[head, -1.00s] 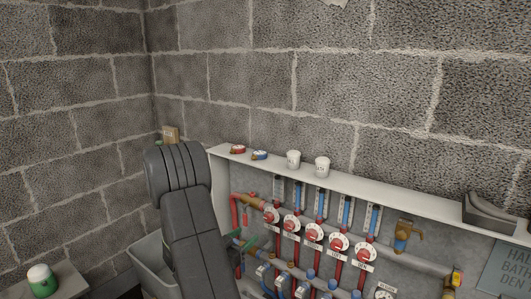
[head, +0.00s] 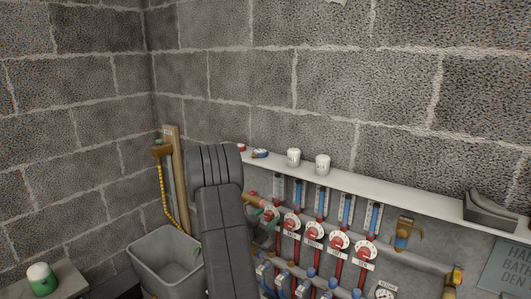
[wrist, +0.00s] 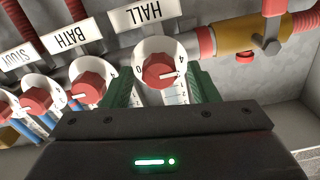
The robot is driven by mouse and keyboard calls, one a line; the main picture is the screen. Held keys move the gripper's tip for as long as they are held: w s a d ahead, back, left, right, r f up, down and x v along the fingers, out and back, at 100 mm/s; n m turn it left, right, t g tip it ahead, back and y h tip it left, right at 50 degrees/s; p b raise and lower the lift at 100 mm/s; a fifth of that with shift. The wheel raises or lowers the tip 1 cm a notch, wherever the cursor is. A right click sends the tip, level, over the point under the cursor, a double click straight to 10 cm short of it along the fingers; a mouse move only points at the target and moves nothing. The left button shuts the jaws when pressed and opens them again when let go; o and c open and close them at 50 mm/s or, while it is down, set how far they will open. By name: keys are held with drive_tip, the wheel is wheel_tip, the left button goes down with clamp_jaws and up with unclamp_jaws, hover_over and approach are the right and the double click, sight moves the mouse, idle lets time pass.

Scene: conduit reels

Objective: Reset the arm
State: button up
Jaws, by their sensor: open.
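My arm (head: 220,225) stands upright in front of the left end of the manifold in the head view and hides part of it. My gripper (wrist: 163,88) shows two green fingers spread apart in the wrist view, with nothing held. The red HALL dial (wrist: 158,70) appears between the fingers; I cannot tell whether they touch it. The BATH dial (wrist: 93,82) and STUDY dial (wrist: 38,97) lie to its left. In the head view only a bit of green finger shows beside the arm, near the leftmost dials.
A white shelf (head: 400,189) above the manifold holds white cups (head: 322,165), tape rolls (head: 260,154) and a grey holder (head: 490,211). A grey bin (head: 165,250) stands left of my arm. A green-and-white jar (head: 41,280) sits at lower left.

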drive_tip(key=m+b, duration=0.2)
drive_tip(key=m, duration=0.1)
drive_tip(key=m+b, duration=0.1)
drive_tip(key=m, duration=0.1)
drive_tip(key=shift+f+m+b, duration=0.2)
drive_tip(key=shift+m+b, duration=0.15)
drive_tip(key=shift+m, duration=0.05)
drive_tip(key=m+b, duration=0.3)
drive_tip(key=m, duration=0.1)
drive_tip(key=shift+m, duration=0.3)
drive_tip(key=m+b, duration=0.3)
drive_tip(key=m, duration=0.2)
drive_tip(key=shift+d+m, duration=0.1)
drive_tip(key=shift+m, duration=0.2)
drive_tip(key=m+b, duration=0.1)
drive_tip(key=m, duration=0.2)
drive_tip(key=shift+m+b, duration=0.3)
drive_tip(key=shift+b, duration=0.05)
drive_tip(key=shift+r, duration=0.1)
